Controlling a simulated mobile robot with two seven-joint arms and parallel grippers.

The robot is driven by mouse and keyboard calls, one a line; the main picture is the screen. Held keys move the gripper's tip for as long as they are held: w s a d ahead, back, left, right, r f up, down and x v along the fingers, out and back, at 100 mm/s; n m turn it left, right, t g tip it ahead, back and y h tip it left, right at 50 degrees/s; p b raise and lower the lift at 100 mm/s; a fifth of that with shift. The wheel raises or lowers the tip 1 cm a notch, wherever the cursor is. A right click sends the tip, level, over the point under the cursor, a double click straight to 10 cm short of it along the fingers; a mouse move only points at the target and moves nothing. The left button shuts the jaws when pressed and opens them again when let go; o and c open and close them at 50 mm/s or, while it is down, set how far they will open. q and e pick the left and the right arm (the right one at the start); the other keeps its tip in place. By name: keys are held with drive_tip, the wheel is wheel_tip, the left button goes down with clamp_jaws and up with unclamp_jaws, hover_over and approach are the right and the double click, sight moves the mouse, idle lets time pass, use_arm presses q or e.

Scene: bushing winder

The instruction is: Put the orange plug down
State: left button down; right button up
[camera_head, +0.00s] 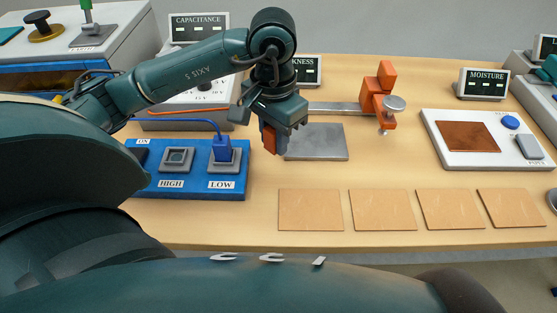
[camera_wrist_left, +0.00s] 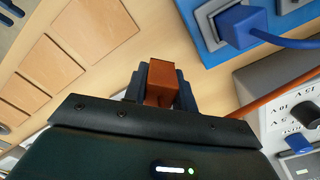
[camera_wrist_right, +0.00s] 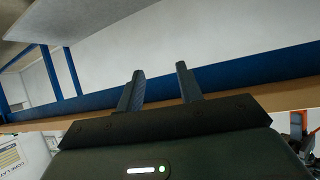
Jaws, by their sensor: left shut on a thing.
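My left gripper (camera_head: 272,138) is shut on the orange plug (camera_head: 268,138), between the blue switch box and the grey metal plate. In the left wrist view the orange plug (camera_wrist_left: 160,82) sits between the two dark fingers of my left gripper (camera_wrist_left: 160,88). An orange cable (camera_wrist_left: 272,107) shows to its right in that view. In the head view I cannot tell whether the plug touches the table. My right gripper (camera_wrist_right: 160,88) is open and empty in the right wrist view, near a table edge. It does not show in the head view.
The blue box (camera_head: 190,187) has HIGH and LOW sockets; a blue plug (camera_head: 222,148) sits in LOW. The metal plate (camera_head: 316,142) and orange thickness gauge (camera_head: 379,95) are to the right. Several tan sheets (camera_head: 311,209) lie along the front. Bare table (camera_head: 262,180) lies between box and sheets.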

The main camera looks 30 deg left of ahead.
sight(275, 171)
use_arm(q)
wheel_tip(275, 171, down, 2)
drive_tip(key=shift+f, duration=2.15)
use_arm(e)
drive_tip(key=shift+s+d+f, duration=0.15)
drive_tip(key=shift+d+f, duration=0.1)
use_arm(q)
drive_tip(key=shift+f+b, duration=0.4)
drive_tip(key=shift+f, duration=0.05)
drive_tip(key=c, duration=1.6)
unclamp_jaws()
drive_tip(key=o, duration=0.5)
use_arm(e)
drive_tip(key=shift+a, duration=0.25)
use_arm(q)
drive_tip(key=shift+r, duration=0.1)
